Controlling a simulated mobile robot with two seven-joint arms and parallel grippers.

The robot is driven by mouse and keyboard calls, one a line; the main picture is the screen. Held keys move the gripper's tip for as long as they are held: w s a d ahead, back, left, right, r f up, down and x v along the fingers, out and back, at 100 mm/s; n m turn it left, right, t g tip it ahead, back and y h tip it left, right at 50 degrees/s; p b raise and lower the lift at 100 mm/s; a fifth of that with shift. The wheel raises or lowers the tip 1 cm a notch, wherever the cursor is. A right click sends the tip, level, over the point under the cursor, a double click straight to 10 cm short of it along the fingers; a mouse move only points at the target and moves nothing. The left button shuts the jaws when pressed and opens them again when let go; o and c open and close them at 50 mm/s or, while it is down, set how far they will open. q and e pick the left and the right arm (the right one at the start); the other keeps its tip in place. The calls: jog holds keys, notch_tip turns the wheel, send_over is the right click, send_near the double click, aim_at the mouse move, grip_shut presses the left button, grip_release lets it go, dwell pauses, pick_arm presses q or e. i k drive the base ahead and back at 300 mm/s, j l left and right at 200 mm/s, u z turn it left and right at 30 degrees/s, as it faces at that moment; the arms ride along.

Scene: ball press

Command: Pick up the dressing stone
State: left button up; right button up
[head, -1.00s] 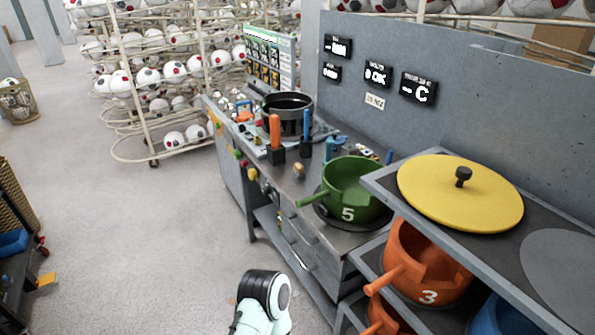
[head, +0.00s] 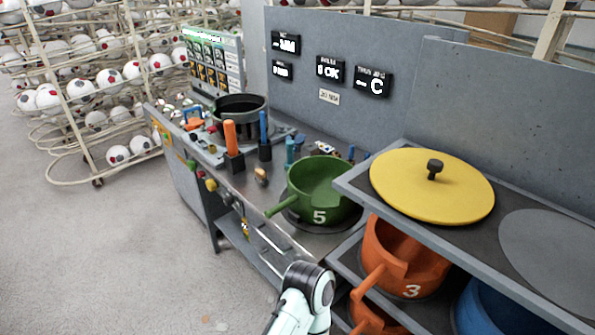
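I cannot tell for certain which thing is the dressing stone. A small tan piece (head: 261,175) lies at the front edge of the grey workbench (head: 246,187), left of the green pot, and may be it. An orange-handled tool (head: 230,136) and a blue-handled tool (head: 264,133) stand upright in dark blocks behind it. A pale arm link of mine with a black joint shows at the bottom of the head view. Neither gripper shows.
A green pot (head: 320,188) marked 5 sits on the bench's right part. A shelf unit at right holds a yellow lid (head: 432,186), an orange pot (head: 405,262) and a blue pot (head: 500,308). Ball racks (head: 66,140) stand at left. The floor (head: 90,260) in front is clear.

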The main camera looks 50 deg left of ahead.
aim_at(260, 175)
jog(key=j+z, duration=0.2)
jog(key=j, duration=0.15)
jog(key=k+j+z, duration=0.4)
jog(key=j, duration=0.25)
jog(key=k+j+z, duration=0.1)
jog(key=j, duration=0.25)
jog(key=k+j+z, duration=0.1)
jog(key=j, duration=0.25)
jog(key=k+j, duration=0.15)
jog(key=j, duration=0.15)
jog(key=k+j, duration=0.15)
jog(key=j, duration=0.2)
jog(key=k+j+z, duration=0.1)
jog(key=j, duration=0.2)
jog(key=k+j, duration=0.25)
jog(key=j, duration=0.1)
